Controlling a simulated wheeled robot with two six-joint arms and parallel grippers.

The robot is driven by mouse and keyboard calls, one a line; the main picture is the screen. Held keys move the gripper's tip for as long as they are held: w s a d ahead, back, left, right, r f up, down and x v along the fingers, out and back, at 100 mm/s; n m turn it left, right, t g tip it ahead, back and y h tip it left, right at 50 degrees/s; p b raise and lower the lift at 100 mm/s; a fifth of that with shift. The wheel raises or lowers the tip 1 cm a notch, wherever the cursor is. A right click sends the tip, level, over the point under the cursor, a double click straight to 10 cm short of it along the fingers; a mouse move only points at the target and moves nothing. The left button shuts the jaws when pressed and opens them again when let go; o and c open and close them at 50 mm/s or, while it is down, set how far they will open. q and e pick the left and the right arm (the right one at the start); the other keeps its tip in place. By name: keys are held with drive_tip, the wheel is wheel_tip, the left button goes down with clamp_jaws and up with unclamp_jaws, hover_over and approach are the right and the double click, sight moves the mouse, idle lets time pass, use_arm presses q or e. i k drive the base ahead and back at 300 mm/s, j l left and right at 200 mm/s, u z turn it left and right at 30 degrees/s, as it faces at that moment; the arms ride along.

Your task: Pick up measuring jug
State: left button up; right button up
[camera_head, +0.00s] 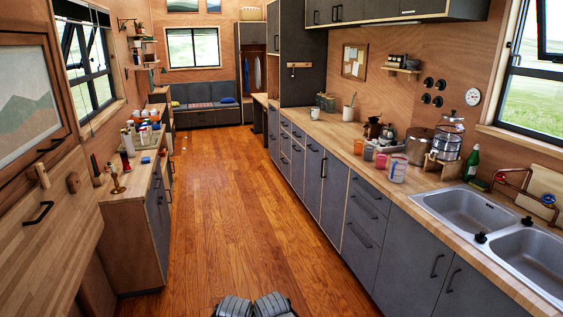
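A small clear container with red and blue marks (397,168) stands on the right-hand wooden counter, near its front edge. It looks like the measuring jug, but it is too small to be sure. It appears upright, and its handle cannot be made out. Small coloured cups (368,151) stand just to its left. No gripper of mine can be made out in the head view, and nothing is seen holding the container.
A cluttered cabinet (131,207) stands left. The wooden floor (222,205) between is clear.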

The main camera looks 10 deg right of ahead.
sight(399, 163)
drive_tip(key=i+z, duration=0.35)
drive_tip(key=i+j+z, duration=0.2)
drive_tip(key=i+z, duration=0.2)
drive_tip(key=i+j+z, duration=0.35)
drive_tip(key=i, duration=0.15)
drive_tip(key=i+j+z, duration=0.2)
drive_tip(key=z, duration=0.25)
drive_tip(key=i+j+z, duration=0.6)
drive_tip(key=j+z, duration=0.25)
drive_tip(key=i+j+z, duration=0.15)
drive_tip(key=j+z, duration=0.3)
drive_tip(key=l, duration=0.1)
